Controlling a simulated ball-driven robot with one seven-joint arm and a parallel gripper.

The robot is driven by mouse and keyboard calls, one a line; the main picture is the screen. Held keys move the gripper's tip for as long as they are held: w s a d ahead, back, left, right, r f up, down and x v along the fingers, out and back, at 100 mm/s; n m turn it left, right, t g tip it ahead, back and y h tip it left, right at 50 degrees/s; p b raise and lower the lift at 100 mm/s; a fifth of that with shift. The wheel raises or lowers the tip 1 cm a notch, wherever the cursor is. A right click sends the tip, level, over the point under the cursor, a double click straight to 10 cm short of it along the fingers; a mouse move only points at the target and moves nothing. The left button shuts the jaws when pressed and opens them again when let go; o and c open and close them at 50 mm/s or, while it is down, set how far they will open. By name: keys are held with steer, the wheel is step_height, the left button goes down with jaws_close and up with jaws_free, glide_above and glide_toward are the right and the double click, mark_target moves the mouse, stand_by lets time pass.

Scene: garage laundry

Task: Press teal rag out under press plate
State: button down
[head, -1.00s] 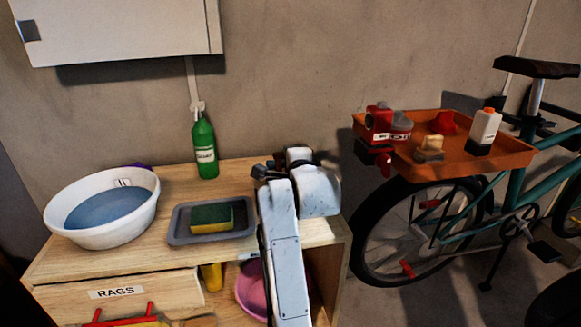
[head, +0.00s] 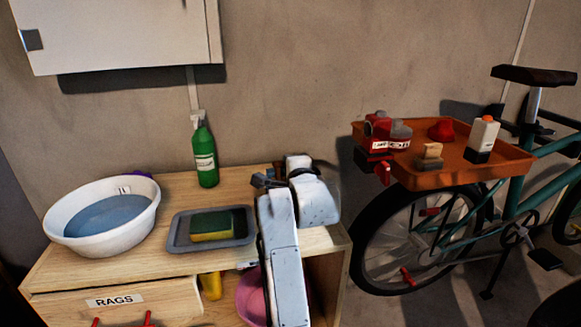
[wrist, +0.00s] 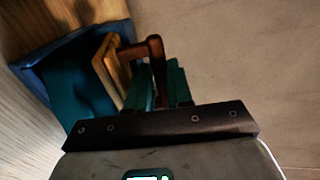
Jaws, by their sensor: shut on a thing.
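In the wrist view my gripper (wrist: 166,88) is shut on the dark red-brown handle (wrist: 154,50) of the wooden press plate (wrist: 107,72). The plate stands at a blue tray (wrist: 40,72), seen at a steep angle. The teal rag (wrist: 82,92) shows as a dark teal area in the tray, beside the plate. I cannot tell how much of it is under the plate. In the head view my gripper (head: 264,180) is at the back right of the wooden bench, mostly hidden behind my arm, and the tray is mostly hidden too.
The bench (head: 150,262) also holds a white basin (head: 75,236) of water, a green bottle (head: 205,160) and a grey tray (head: 182,242) with a sponge (head: 211,225). A bicycle with an orange tray (head: 458,172) stands at the right. A white cabinet (head: 120,35) hangs above.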

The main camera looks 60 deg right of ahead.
steer(key=shift+s+f+g, duration=0.1)
steer(key=shift+f+g, duration=0.2)
steer(key=shift+f, duration=0.55)
steer(key=c, duration=1.1)
jaws_free()
steer(key=shift+c, duration=0.2)
steer(key=shift+o, duration=0.5)
steer(key=shift+r, duration=0.15)
steer(key=shift+s+a+r, duration=0.55)
steer(key=shift+s+a, duration=0.1)
steer(key=shift+a, duration=0.2)
steer(key=shift+s+a+r, duration=0.55)
steer(key=shift+s+a, duration=0.05)
steer(key=shift+a, duration=0.2)
steer(key=r+b+v, duration=0.1)
steer(key=v, duration=0.7)
steer(key=shift+d+r, duration=0.15)
steer(key=shift+r, duration=0.05)
steer(key=shift+s, duration=0.1)
steer(key=p+v, duration=1)
steer(key=p, duration=0.2)
steer(key=shift+s, duration=0.25)
